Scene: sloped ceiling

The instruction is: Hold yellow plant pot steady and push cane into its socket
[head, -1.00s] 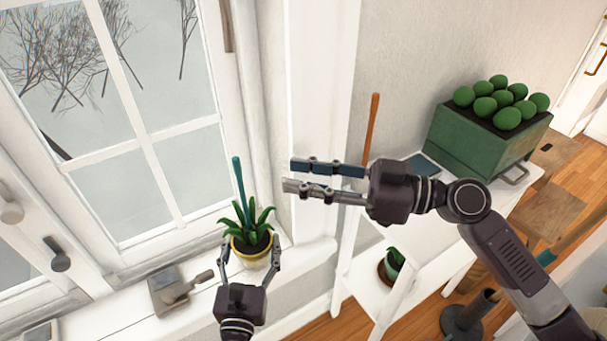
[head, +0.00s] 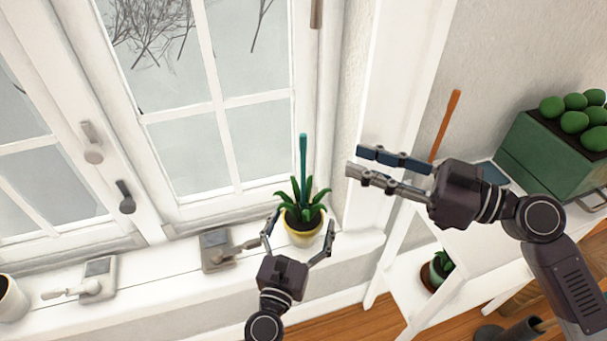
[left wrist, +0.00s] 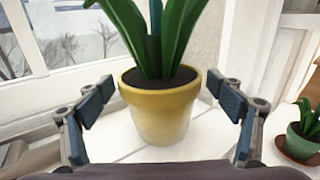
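The yellow plant pot (head: 303,236) stands on the white window sill, holding a leafy green plant (head: 318,200). A teal cane (head: 303,165) rises upright among the leaves; its lower end and the socket are hidden. My left gripper (head: 297,240) is open with a finger on each side of the pot. In the left wrist view, small gaps show between the pot (left wrist: 160,112) and both fingers (left wrist: 164,98). My right gripper (head: 358,160) is empty, its fingers a little apart, to the right of the cane and pointing left.
Handled grey fittings (head: 215,250) lie on the sill left of the pot. Window handles (head: 125,197) stick out behind. At right are a white shelf unit (head: 470,240), an orange-brown stick (head: 446,125), a green planter (head: 550,155) and a small potted plant (head: 440,265).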

